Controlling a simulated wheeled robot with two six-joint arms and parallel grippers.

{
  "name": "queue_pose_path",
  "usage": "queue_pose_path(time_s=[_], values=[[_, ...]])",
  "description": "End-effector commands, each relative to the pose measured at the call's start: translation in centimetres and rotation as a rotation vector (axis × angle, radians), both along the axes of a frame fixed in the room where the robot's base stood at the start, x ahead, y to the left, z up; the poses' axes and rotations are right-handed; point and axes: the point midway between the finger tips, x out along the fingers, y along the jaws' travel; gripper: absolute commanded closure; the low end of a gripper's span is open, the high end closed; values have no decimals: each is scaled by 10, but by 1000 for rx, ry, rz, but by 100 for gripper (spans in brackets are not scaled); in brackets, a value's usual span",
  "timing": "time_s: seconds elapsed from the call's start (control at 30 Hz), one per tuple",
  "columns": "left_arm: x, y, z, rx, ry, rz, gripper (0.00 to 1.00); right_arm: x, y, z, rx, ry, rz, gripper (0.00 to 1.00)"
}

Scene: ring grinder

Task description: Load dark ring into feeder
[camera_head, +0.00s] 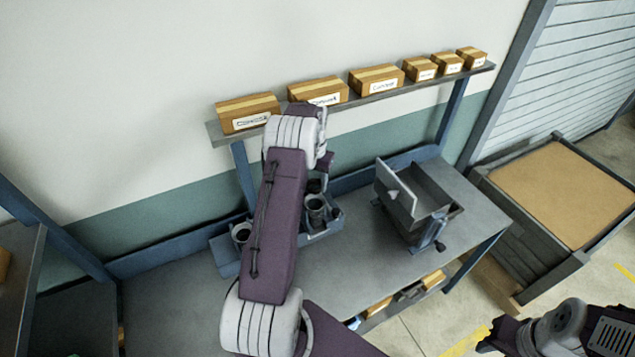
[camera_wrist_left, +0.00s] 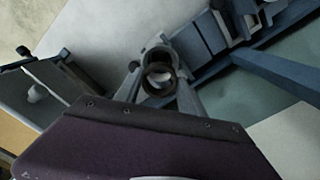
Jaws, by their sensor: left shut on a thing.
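My left gripper (camera_wrist_left: 160,84) is shut on a dark ring (camera_wrist_left: 159,71), whose round opening faces the left wrist camera. The ring is at the end of the blue-grey holder tray (camera_wrist_left: 215,35). I cannot tell whether it is clear of the tray. In the head view my left arm covers the middle of the tray (camera_head: 227,262), and the fingertips are mostly hidden. Another ring-shaped part (camera_head: 241,233) sits at the tray's left end. The grey feeder machine (camera_head: 425,200), with an upright plate, stands on the bench to the right of the tray.
The grey workbench (camera_head: 350,270) is clear between tray and feeder. A shelf with several cardboard boxes (camera_head: 375,78) runs above its back edge. A large crate (camera_head: 560,190) stands at the right. Part of my right arm (camera_head: 560,330) shows at the bottom right.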

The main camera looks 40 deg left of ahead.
Motion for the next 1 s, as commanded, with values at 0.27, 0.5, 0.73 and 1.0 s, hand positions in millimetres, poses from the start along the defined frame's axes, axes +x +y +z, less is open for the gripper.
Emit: queue_pose_path(time_s=[0.27, 0.5, 0.73, 1.0], values=[[0, -1, -29, 0, 1, 0, 98, 0, 0, -23, 0, 0, 0, 64], [0, -1, -50, 0, -1, -1, 98, 0, 0, -39, 0, 0, 0, 64], [0, -1, -51, 0, -1, -1, 98, 0, 0, -38, 0, 0, 0, 64], [0, -1, -51, 0, 0, -1, 98, 0, 0, -38, 0, 0, 0, 64]])
